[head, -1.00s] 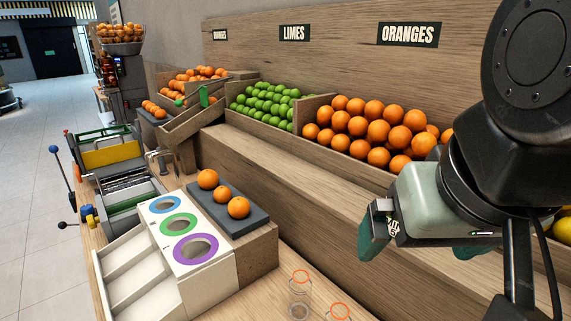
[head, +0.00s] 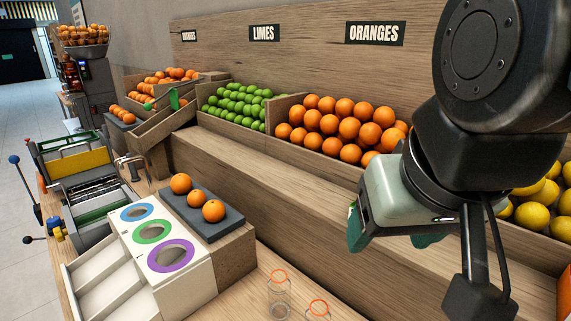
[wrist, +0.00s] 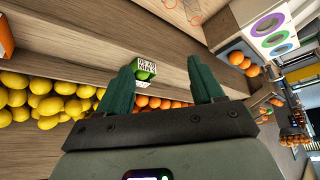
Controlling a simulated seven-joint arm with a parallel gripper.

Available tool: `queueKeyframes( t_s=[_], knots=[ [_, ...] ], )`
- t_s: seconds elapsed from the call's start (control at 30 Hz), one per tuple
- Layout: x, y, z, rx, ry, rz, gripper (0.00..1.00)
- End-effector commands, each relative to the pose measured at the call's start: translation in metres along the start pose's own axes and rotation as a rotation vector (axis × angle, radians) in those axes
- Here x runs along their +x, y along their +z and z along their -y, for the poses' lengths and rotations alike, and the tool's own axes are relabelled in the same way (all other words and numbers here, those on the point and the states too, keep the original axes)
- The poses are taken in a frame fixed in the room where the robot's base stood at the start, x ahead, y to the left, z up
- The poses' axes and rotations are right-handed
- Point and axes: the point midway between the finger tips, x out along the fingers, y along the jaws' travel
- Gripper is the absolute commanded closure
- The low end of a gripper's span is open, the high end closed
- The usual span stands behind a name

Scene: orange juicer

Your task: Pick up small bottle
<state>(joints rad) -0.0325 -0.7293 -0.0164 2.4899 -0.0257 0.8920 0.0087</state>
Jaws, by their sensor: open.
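Two clear bottles with orange rims stand on the wooden counter at the bottom of the head view. One bottle (head: 279,296) is to the left and the other bottle (head: 318,310) is nearer and partly cut off by the frame edge. I cannot tell which is the smaller. My gripper (head: 390,241) is up and to the right of them, over the wooden step, apart from both. In the wrist view its two green fingers (wrist: 163,85) are spread with nothing held between them.
A white sorter with coloured rings (head: 152,236) stands left of the bottles, beside a dark tray (head: 203,222) with three oranges. Bins of limes (head: 236,103), oranges (head: 340,127) and lemons (head: 535,215) line the back.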

Motion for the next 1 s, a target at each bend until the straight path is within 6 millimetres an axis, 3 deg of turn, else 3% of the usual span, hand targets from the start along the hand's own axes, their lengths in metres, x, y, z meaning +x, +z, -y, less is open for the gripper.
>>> queueKeyframes(
  t_s=[0.17, 0.3, 0.43, 0.57, 0.7, 0.77, 0.87, 0.9, 1.0],
  knots=[
    [0.034, -0.037, -0.034, 0.030, 0.102, -0.013, 0.33],
    [0.082, -0.098, -0.041, -0.136, 0.186, -0.139, 0.33],
    [0.135, -0.141, -0.019, -0.317, 0.133, -0.254, 0.33],
    [0.190, -0.161, 0.027, -0.479, -0.044, -0.349, 0.33],
    [0.239, -0.150, 0.083, -0.597, -0.332, -0.419, 0.33],
    [0.259, -0.136, 0.083, -0.649, -0.426, -0.434, 0.33],
    [0.293, -0.098, 0.037, -0.772, -0.494, -0.455, 0.33],
    [0.304, -0.077, 0.015, -0.828, -0.514, -0.469, 0.33],
    [0.319, -0.024, -0.022, -0.924, -0.586, -0.535, 0.33]
  ],
)
